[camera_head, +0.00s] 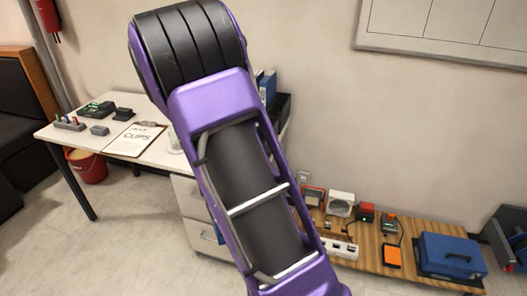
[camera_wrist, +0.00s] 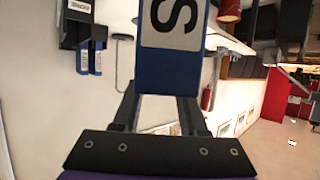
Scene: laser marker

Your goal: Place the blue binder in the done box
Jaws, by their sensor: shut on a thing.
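A blue binder (camera_wrist: 168,72) with a white label showing a large S fills the upper middle of the wrist view. My gripper (camera_wrist: 160,112) is shut on its lower end, one dark finger on each side. A black box (camera_wrist: 68,30) with a white label, partly cut off at the upper left, looks like the done box; blue binders (camera_wrist: 89,61) stand in it. In the head view, my arm hides the gripper and the held binder. Blue binders (camera_head: 267,86) and part of a black box (camera_head: 281,108) show behind the arm on the white desk.
The white desk (camera_head: 75,135) bears a clipboard (camera_head: 134,138) and small dark items at its left. A low wooden bench (camera_head: 365,254) with several devices and a blue case (camera_head: 450,256) stands at the right. A red bucket (camera_head: 88,167) is under the desk.

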